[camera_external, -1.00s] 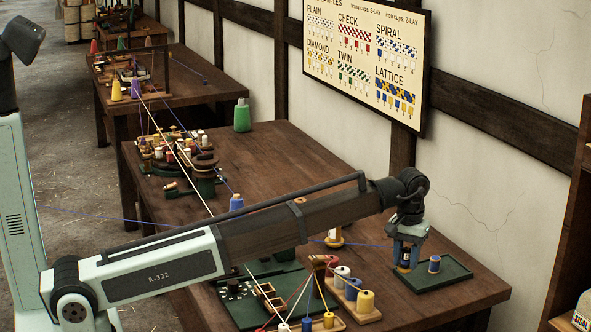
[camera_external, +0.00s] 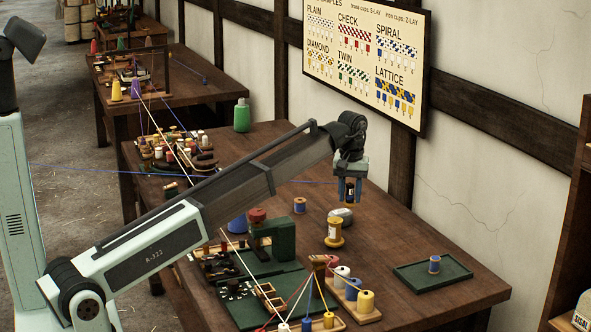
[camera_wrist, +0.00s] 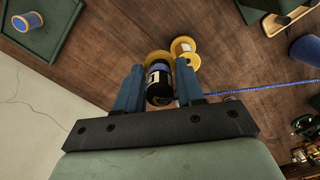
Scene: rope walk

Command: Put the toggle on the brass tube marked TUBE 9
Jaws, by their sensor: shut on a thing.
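My gripper (camera_external: 350,190) is shut on a dark bobbin (camera_external: 350,194) with a pale mark and holds it above the middle of the table. In the wrist view my gripper (camera_wrist: 160,95) has its blue fingers on either side of the bobbin (camera_wrist: 159,84), which shows a dark body, a pale label and a yellow end. I cannot make out a toggle or a tube marked TUBE 9. Small fittings stand on the dark green boards (camera_external: 262,282), too small to read.
A yellow-ended spool (camera_external: 334,232) stands just below my gripper. A green tray (camera_external: 459,274) at right holds a blue spool (camera_external: 435,264). A rack of cones (camera_external: 352,292) stands at the front. A blue cord (camera_external: 110,171) runs across to the left; a pale cord (camera_external: 178,150) slants over the table.

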